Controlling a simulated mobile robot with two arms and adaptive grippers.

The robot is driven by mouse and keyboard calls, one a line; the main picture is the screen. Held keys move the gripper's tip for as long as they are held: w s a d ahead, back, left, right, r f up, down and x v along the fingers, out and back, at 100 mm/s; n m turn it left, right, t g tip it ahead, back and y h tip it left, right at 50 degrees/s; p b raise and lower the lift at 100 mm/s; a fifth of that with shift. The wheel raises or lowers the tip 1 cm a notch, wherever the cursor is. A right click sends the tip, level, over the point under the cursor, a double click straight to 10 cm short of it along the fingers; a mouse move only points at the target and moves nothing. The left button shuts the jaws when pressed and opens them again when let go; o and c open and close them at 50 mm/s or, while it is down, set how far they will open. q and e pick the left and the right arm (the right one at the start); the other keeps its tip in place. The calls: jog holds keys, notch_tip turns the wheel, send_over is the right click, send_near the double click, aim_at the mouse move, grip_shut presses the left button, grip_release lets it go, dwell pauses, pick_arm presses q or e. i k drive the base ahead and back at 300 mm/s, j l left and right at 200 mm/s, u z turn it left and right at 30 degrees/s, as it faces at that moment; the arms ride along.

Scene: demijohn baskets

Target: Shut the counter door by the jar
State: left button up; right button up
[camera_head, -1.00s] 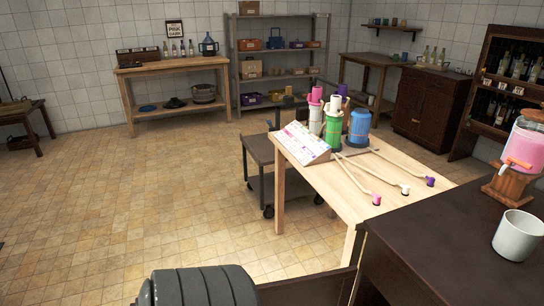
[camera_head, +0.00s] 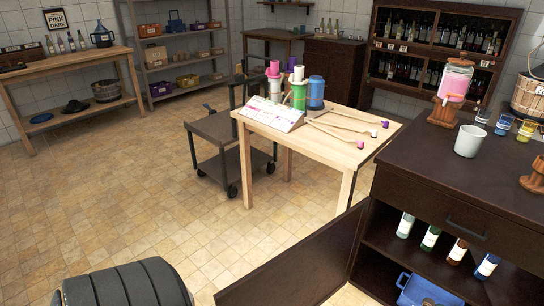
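The dark brown counter (camera_head: 420,165) stands at the right. Its door (camera_head: 300,265) hangs open, swung out to the left from the counter's front edge, and the shelves inside show. A glass jar (camera_head: 455,82) with pink liquid stands on a wooden stand (camera_head: 443,112) on the counter top. A black ribbed part of my own arm shows at the bottom left. Neither gripper's fingers are in view.
Bottles (camera_head: 430,238) and a blue crate (camera_head: 416,291) are inside the counter. A white mug (camera_head: 469,140) and small glasses (camera_head: 504,124) stand on top. A light wood table (camera_head: 340,128) and a dark cart (camera_head: 216,127) stand beyond the door. The tiled floor at left is clear.

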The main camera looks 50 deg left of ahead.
aim_at(308, 273)
jog(key=k+j+z, duration=0.15)
jog(key=k+j, duration=0.15)
jog(key=j, duration=0.25)
jog(key=k+j+z, duration=0.15)
jog(key=k+j, duration=0.15)
jog(key=j, duration=0.25)
jog(key=k+j+z, duration=0.15)
jog(key=k+j, duration=0.2)
jog(key=j, duration=0.15)
